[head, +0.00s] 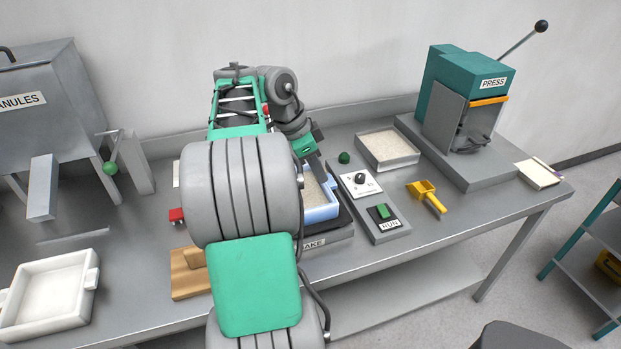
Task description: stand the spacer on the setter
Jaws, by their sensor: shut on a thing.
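I cannot pick out the spacer for certain. I cannot tell which piece here is the setter. A white tray with side handles (52,318) stands at the lower left. A wooden block (192,284) lies partly behind my arm.
The blue tray sits on a dark base partly lettered "AKE". Right of it are a control panel (389,236), a grey granule tray (412,160), a yellow scoop (427,193) and a green press (440,80). A granule hopper (50,105) stands at left. The bench front right is clear.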

